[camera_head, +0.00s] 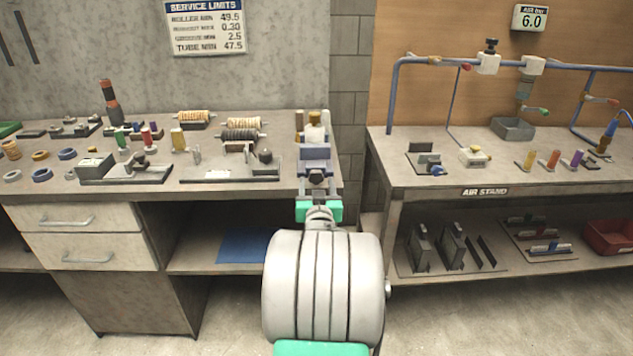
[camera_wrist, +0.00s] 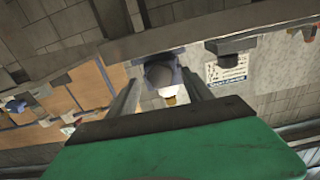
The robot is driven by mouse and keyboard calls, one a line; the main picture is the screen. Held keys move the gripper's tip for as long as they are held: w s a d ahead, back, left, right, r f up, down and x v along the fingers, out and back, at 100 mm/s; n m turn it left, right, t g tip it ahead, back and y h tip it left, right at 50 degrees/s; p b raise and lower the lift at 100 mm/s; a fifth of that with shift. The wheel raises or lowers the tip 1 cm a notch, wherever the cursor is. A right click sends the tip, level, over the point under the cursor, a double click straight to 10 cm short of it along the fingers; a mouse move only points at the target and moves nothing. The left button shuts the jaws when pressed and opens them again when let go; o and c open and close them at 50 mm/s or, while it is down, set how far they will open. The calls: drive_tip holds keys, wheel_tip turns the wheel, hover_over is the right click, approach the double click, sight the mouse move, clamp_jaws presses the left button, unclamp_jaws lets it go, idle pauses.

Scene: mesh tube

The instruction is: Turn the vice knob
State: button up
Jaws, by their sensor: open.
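A blue-grey vice (camera_head: 315,153) sits at the right front corner of the left bench. My gripper (camera_head: 318,188) is at the bench's front edge, pointing at the vice. In the wrist view, my gripper (camera_wrist: 160,84) is open, with one finger on each side of the knob. Whether either finger touches the knob cannot be told. In the head view my arm and green gripper body hide most of the knob.
The left bench (camera_head: 235,205) holds several rollers, rings and small fixtures left of the vice. A metal block fixture (camera_head: 264,158) stands close to its left. The air stand bench (camera_head: 390,178), with blue piping, is to the right across a narrow gap.

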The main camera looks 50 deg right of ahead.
drive_tip(key=shift+x, duration=0.9)
drive_tip(key=shift+c, duration=0.2)
clamp_jaws()
